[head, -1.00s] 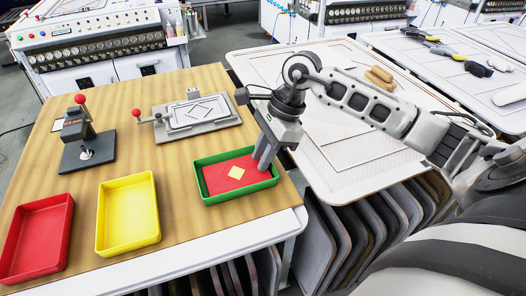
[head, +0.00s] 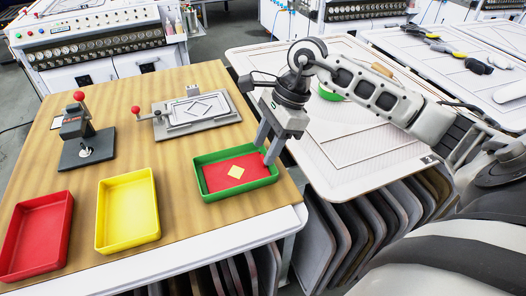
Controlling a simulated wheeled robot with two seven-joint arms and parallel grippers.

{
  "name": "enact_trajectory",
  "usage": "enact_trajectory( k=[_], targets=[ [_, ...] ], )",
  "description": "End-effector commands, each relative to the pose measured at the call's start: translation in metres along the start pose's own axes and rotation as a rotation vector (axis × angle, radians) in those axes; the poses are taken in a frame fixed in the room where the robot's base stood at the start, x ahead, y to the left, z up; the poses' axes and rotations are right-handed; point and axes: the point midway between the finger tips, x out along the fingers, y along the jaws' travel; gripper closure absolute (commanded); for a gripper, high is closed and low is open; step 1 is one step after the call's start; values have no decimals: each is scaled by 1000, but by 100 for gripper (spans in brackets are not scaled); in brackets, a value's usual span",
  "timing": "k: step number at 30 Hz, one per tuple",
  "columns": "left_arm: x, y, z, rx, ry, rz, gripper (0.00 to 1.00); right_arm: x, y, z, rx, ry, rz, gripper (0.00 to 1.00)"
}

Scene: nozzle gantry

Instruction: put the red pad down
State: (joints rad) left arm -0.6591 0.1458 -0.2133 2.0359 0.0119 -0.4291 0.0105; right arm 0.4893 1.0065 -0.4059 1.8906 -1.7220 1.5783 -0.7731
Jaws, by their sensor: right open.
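The red pad (head: 219,182) with a yellow diamond on it lies flat inside the green tray (head: 206,197) on the wooden table. My right gripper (head: 262,156) is open, its two fingers spread, at the tray's right end. The fingers hold nothing. One finger overlaps the tray's right rim in the picture; I cannot tell whether it touches. My left gripper is out of the picture.
An empty yellow tray (head: 155,205) and an empty red tray (head: 67,232) stand to the left. A grey frame fixture (head: 212,118) and a lever press (head: 86,150) stand behind. A white table (head: 345,180) is at right, with a green object (head: 331,95) partly behind my arm.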

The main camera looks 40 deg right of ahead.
Motion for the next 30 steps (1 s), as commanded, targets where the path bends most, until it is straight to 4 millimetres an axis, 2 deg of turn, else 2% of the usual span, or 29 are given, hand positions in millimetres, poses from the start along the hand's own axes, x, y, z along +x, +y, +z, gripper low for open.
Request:
enact_trajectory(
  k=[6,13,18,30],
  targets=[
    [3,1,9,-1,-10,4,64,-49,-1,-1,-1,1,-7,57],
    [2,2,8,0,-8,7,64,-86,-1,0,0,0,-3,57],
    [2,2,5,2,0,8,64,-96,0,0,0,0,-1,57],
    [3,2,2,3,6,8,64,-96,0,0,0,0,0,57]
  ],
)
